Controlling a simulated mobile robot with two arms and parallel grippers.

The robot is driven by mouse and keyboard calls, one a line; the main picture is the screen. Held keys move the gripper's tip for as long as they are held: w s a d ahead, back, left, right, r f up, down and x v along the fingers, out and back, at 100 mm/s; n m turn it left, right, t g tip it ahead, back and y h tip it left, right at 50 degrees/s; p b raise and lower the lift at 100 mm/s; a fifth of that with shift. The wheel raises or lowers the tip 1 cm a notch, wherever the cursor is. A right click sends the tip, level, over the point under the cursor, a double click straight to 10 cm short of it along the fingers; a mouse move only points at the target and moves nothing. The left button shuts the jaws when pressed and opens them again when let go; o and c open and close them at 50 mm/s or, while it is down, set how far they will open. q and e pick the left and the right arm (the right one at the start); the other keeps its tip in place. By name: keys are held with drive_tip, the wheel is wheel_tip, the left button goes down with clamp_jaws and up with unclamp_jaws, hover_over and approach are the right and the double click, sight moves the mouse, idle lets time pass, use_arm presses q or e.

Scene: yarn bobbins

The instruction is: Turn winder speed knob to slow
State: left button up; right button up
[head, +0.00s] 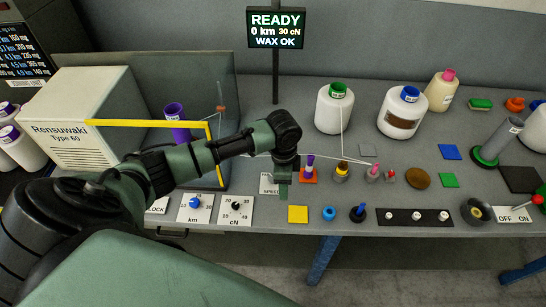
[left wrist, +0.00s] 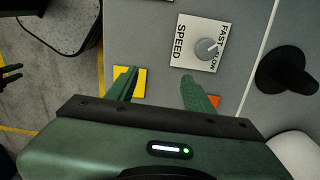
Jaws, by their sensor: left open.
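The winder speed knob (left wrist: 207,48) is a round grey knob on a white plate (left wrist: 190,43) lettered SPEED, FAST and SLOW in the left wrist view. Its pointer is too small to read surely. In the head view the plate (head: 268,184) is partly hidden behind my left gripper (head: 283,190). In the left wrist view that gripper (left wrist: 159,78) is open and empty, its fingertips short of the plate and apart from the knob. A dark green forked shape at that view's left edge may be my right gripper (left wrist: 10,74); its jaws are unclear.
A yellow pad (head: 298,214), an orange pad (head: 308,176) with a purple-topped bobbin, and dials (head: 236,208) lie close by. A yellow-framed clear guard (head: 208,130) stands left of my left gripper. Large bobbins (head: 334,108) stand behind. The ready screen (head: 277,28) is above.

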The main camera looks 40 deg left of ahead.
use_arm(q)
drive_tip(key=w+a+r, duration=0.1)
drive_tip(key=a, duration=0.1)
drive_tip(key=w+a+r, duration=0.1)
drive_tip(key=a, duration=0.1)
drive_tip(key=w+a+r, duration=0.1)
drive_tip(key=a, duration=0.1)
drive_tip(key=shift+w+a, duration=0.25)
drive_tip(key=shift+a, duration=0.1)
wheel_tip(320, 180, down, 8)
drive_tip(key=b, duration=0.9)
drive_tip(key=shift+r, duration=0.25)
clamp_jaws()
